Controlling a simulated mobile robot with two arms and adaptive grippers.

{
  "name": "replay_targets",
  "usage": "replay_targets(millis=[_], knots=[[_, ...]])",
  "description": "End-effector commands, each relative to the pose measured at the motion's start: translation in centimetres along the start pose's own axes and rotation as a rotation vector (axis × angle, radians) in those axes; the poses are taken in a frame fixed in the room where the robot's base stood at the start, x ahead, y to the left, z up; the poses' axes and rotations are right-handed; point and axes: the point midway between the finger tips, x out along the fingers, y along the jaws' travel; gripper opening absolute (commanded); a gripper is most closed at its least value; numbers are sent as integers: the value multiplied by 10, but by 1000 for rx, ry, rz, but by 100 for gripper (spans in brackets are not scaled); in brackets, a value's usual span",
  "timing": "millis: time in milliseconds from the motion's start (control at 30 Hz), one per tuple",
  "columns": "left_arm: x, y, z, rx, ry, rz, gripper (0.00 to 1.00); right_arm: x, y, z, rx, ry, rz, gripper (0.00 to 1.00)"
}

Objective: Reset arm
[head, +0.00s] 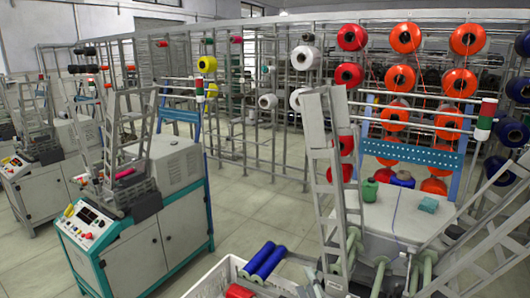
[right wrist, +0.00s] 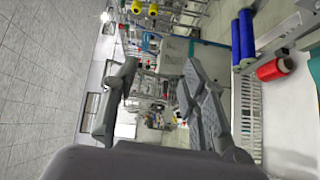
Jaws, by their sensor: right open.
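My right gripper (right wrist: 157,82) is open and empty in the right wrist view. Its two grey fingers stand apart with only the far room between them. In the head view only a small grey part of it (head: 314,284) shows at the bottom edge, right of the white crate (head: 208,280). The crate's slatted side also shows right of the fingers in the right wrist view. Blue bobbins (head: 264,260) and a red bobbin (head: 239,291) lie at the crate; they are apart from my gripper. My left gripper is out of view.
A winding machine (head: 190,232) with a blue-green frame stands at the left. Another machine (head: 385,215) with ladder-like metal frames stands close at the right. Behind are racks with red, orange, white and yellow spools. Tiled floor (head: 262,212) is clear between the machines.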

Motion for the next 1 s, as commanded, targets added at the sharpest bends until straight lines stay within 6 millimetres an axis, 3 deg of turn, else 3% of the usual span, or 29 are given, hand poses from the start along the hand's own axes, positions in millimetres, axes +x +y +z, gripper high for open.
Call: replay_targets(millis=[100,233,400,600,800,1000], knots=[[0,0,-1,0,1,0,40,-56,-61,44,400,-225,-246,40],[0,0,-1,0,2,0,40,-125,-114,66,732,-451,-463,40],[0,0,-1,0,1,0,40,-196,-151,71,982,-665,-645,40],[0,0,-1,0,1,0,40,-261,-170,66,1158,-854,-789,40],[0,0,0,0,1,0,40,-317,-178,57,1278,-1021,-906,40],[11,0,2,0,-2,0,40,-307,-233,60,1274,-1039,-926,40]])
